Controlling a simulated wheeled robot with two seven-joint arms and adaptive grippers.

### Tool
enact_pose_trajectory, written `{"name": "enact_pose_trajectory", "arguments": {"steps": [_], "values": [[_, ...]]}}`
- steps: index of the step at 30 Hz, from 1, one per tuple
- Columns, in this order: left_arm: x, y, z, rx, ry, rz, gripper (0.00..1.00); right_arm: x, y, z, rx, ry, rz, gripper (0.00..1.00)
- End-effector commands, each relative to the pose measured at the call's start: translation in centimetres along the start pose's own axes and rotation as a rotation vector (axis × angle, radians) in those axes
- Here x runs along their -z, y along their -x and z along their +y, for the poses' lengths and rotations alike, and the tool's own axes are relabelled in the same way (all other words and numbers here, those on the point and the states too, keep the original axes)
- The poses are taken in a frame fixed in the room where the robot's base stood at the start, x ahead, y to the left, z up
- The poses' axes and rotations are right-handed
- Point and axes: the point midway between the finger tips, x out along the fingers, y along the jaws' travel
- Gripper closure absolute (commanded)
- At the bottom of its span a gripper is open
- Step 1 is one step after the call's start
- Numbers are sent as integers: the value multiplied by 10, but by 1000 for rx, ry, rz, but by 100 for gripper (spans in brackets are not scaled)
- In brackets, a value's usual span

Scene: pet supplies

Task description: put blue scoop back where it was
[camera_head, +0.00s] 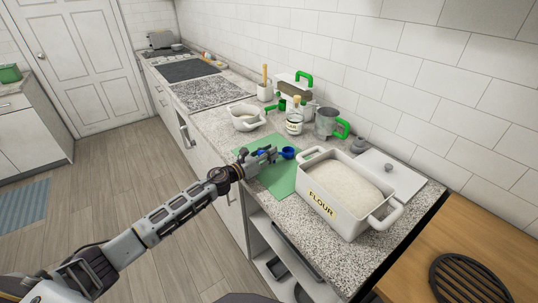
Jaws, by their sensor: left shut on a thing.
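The blue scoop (288,153) is in the middle of the view, over the far part of the green mat (284,182). My left gripper (270,154) reaches in from the left and is shut on the scoop's handle. The scoop's bowl sticks out to the right of the fingers, and part of the handle is hidden by them. I cannot tell whether the scoop touches the mat. My right gripper is not in view.
A white FLOUR container (326,205), open and full, stands right of the mat, with a white lid (393,174) behind it. A white bowl (246,117), a jar (294,122) and a green-handled metal cup (327,122) stand behind the mat. The mat's near part is clear.

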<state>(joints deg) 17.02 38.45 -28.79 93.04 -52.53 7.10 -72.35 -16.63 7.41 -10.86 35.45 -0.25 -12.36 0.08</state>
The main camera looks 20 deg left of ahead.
Motion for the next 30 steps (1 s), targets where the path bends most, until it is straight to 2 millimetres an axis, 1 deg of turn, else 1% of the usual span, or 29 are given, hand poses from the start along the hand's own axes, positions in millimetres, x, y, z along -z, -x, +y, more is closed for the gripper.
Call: {"name": "enact_pose_trajectory", "arguments": {"steps": [1,3,7,11,12,16,24,30], "values": [[0,0,0,0,0,0,100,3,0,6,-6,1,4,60],[0,0,0,0,0,0,100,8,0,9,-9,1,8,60],[1,0,0,0,0,0,100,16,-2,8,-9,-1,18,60],[3,0,1,0,0,0,100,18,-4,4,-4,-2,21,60],[3,0,1,0,0,1,76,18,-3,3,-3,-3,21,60],[2,0,0,0,0,1,60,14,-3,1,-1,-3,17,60],[2,0,0,0,0,1,59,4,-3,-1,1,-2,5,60],[1,0,0,0,0,1,59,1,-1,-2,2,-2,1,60]]}}
